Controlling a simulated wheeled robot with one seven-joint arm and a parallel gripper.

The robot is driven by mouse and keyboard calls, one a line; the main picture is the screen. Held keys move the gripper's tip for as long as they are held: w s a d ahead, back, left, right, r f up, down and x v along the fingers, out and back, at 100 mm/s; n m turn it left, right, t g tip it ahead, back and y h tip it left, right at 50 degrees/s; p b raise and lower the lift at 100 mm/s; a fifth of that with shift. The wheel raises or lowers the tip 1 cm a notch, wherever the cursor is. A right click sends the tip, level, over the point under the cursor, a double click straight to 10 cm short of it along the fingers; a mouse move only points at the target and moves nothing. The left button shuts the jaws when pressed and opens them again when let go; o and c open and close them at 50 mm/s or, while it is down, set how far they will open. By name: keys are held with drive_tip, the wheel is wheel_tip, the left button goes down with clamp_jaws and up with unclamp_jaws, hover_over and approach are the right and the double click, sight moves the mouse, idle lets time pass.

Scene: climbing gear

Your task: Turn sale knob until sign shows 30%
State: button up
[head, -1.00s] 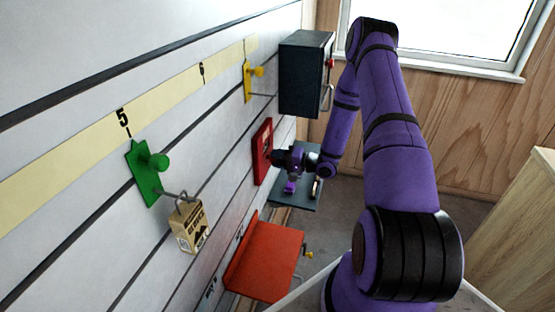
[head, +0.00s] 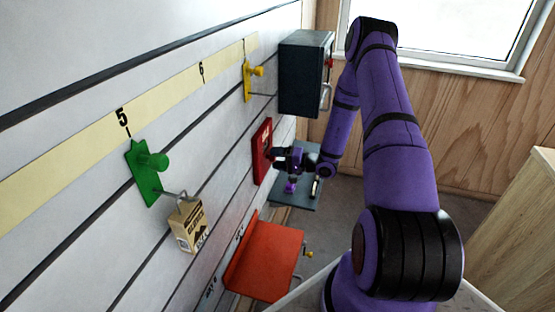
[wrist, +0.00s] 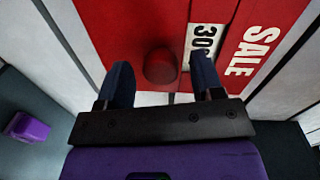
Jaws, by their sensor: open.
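The red sale sign (wrist: 125,30) is on the wall panel, and it also shows in the head view (head: 262,152). In the wrist view it bears the white word SALE (wrist: 252,52) and a window strip (wrist: 203,45) reading "30", its end hidden by a finger. The round red knob (wrist: 160,67) stands out from the sign beside the window. My gripper (wrist: 160,76) is open, with one dark finger on either side of the knob. It looks empty, and the fingers appear apart from the knob. In the head view my gripper (head: 277,157) is just right of the sign.
A grey shelf (head: 300,198) with a purple item (wrist: 27,127) lies below my gripper. A dark box (head: 303,75) hangs above, and an orange shelf (head: 268,262) is below.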

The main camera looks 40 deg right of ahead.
drive_tip(key=v, duration=1)
drive_tip(key=shift+s+d, duration=0.25)
drive_tip(key=shift+s, duration=0.05)
drive_tip(key=s+a+r+n+g, duration=0.2)
drive_tip(key=a+r+n+g, duration=0.3)
drive_tip(key=a+r, duration=0.55)
drive_tip(key=s+a+r+n+g, duration=0.25)
drive_tip(key=a+r+g, duration=0.45)
drive_tip(key=r, duration=0.6)
drive_tip(key=s+a+r+t+h, duration=0.2)
drive_tip(key=s+r+h, duration=0.3)
drive_tip(key=s+r, duration=0.3)
drive_tip(key=s+a+r+n+t+h, duration=0.1)
drive_tip(key=s+a+r+h, duration=0.2)
drive_tip(key=s+r, duration=0.6)
drive_tip(key=s+h, duration=0.2)
drive_tip(key=s, duration=0.1)
drive_tip(key=shift+s+t+h, duration=0.3)
drive_tip(key=shift+s+t, duration=0.05)
drive_tip(key=shift+t, duration=0.05)
